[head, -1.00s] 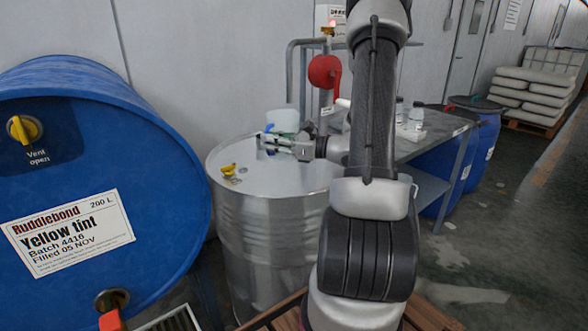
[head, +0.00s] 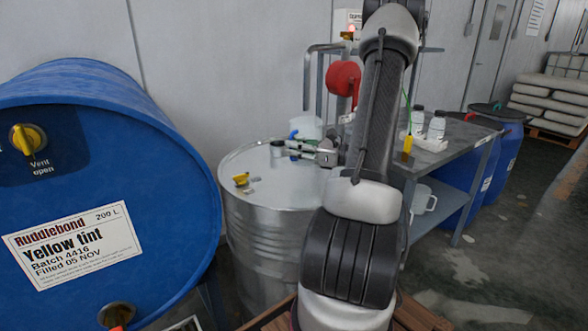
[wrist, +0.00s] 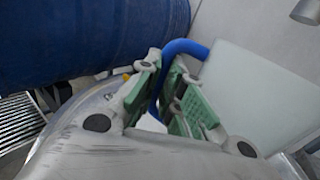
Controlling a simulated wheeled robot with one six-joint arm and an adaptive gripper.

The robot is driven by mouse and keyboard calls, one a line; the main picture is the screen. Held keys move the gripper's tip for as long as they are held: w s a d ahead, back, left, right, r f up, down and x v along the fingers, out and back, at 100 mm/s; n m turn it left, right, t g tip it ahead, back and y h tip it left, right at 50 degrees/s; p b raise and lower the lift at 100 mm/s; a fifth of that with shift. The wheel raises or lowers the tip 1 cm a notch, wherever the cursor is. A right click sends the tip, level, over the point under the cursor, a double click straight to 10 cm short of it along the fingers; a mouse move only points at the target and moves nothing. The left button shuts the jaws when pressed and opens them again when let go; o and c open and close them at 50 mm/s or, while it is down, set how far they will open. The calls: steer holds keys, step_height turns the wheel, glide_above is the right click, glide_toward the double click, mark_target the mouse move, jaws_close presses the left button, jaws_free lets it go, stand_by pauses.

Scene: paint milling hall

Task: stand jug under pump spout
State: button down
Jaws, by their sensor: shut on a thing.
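The jug (head: 309,127) is pale and translucent with a blue handle, and stands upright at the far side of the steel drum's top. My gripper (head: 290,148) has green pads and is shut on the blue handle. In the wrist view the handle (wrist: 184,46) passes between the fingertips (wrist: 163,92), with the jug's pale wall (wrist: 262,95) to the right. I cannot tell whether its base touches anything. A red pump part (head: 343,78) with grey pipework is above and right of the jug. A grey metal cylinder (wrist: 308,11), perhaps the spout, shows in the wrist view's top right.
The steel drum (head: 262,228) has a yellow cap (head: 241,180) on top. A large blue drum (head: 95,130) lies on its side at the left. A metal table (head: 455,140) with white bottles (head: 437,125) stands right of my arm. Open floor lies further right.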

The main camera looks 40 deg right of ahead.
steer(key=shift+f, duration=3.15)
steer(key=c, duration=1.6)
jaws_free()
steer(key=shift+o, duration=0.2)
steer(key=shift+r, duration=0.1)
